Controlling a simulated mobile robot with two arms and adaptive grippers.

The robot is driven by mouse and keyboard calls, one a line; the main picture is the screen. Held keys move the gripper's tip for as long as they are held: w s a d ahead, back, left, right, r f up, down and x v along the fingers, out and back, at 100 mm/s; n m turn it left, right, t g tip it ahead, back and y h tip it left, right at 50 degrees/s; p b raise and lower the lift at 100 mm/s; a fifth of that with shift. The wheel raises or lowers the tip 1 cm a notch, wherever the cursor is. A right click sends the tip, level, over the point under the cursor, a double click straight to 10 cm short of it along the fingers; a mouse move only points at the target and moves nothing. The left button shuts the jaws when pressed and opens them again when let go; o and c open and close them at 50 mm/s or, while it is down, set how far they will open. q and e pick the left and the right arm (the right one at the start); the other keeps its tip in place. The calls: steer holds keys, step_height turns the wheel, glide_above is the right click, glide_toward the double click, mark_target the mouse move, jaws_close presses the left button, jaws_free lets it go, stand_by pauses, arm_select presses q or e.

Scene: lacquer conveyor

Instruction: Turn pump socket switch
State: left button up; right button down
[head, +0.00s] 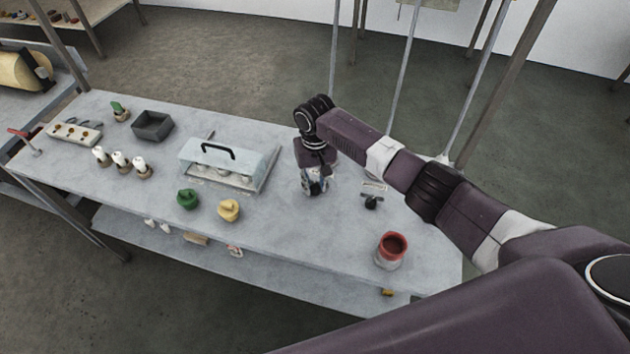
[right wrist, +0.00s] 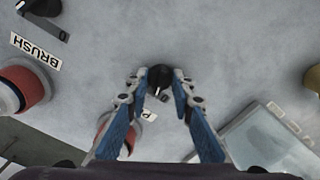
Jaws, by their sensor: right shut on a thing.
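My right gripper (head: 315,187) reaches straight down to the table right of the clear-lidded case. In the right wrist view its blue fingers (right wrist: 160,88) are shut on a small black knob (right wrist: 160,76), the switch. A white label with a "P" (right wrist: 148,115) lies beside this switch, mostly hidden by the left finger. In the head view my gripper hides the switch, so its turn angle cannot be told there. My left gripper is in neither view.
A second black knob (head: 371,202) stands right of my gripper; its label reads "BRUSH" (right wrist: 35,53). A red-topped pot (head: 391,248) is near the front right. The clear case (head: 224,165), a green pot (head: 187,199) and a yellow pot (head: 229,210) stand to the left.

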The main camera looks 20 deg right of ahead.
mark_target(315, 185)
steer(key=shift+n+p, duration=0.3)
steer(key=shift+n, duration=0.9)
steer(key=c, duration=1.7)
jaws_free()
steer(key=shift+o, duration=0.2)
steer(key=shift+r, duration=0.25)
step_height(315, 185, up, 12)
steer(key=shift+f, duration=0.2)
